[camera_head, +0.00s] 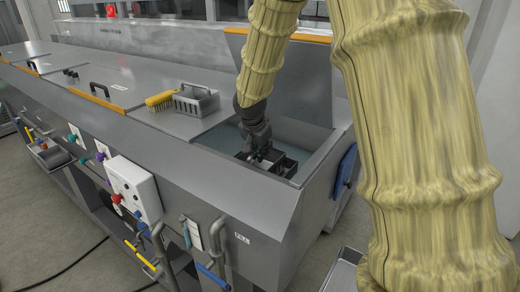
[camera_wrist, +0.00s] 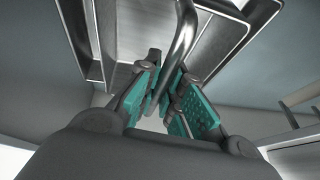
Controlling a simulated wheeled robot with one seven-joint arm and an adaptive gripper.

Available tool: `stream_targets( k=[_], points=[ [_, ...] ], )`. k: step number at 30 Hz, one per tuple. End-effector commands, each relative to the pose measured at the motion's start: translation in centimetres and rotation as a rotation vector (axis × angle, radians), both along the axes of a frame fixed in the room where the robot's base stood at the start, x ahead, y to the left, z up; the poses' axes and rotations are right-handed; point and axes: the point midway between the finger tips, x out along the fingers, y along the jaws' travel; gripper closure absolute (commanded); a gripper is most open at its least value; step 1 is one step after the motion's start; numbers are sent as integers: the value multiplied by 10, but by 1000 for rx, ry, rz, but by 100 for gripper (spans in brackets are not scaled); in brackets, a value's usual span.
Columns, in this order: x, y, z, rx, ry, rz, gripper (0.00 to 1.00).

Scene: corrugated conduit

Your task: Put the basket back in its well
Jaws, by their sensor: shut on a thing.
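My gripper (camera_head: 258,153) reaches down into the open well (camera_head: 222,138) at the right end of the grey bench. In the wrist view its teal-padded fingers (camera_wrist: 172,88) are closed around a bent metal rod, the handle (camera_wrist: 185,35) of the basket. The dark basket (camera_head: 285,166) is below my gripper, inside the well's opening, partly hidden by the gripper. In the wrist view metal walls of the basket (camera_wrist: 132,18) show behind the handle. I cannot tell whether the basket touches the well's floor.
The well's raised lid (camera_head: 302,85) stands behind the opening. Closed lids with handles (camera_head: 100,90) cover the bench to the left. A yellow brush (camera_head: 160,98) and a small metal caddy (camera_head: 197,103) lie on the near lid. A white control box (camera_head: 133,188) is on the front.

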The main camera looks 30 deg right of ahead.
Motion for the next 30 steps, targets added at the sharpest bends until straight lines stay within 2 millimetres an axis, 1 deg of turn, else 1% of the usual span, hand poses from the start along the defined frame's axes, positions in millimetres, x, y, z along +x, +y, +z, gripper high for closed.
stream_targets(
  k=[13, 14, 15, 17, 18, 26, 30],
  points=[
    [0, 0, -6, -1, 0, 0, 100],
    [0, 0, -6, 0, 0, 0, 89],
    [0, 0, -5, 0, 0, -1, 82],
    [0, 0, -5, 0, 0, -1, 71],
    [0, 0, -5, 0, 0, -1, 70],
    [0, 0, -4, 0, 0, -1, 70],
    [0, 0, -1, 1, -1, -1, 70]
  ],
)
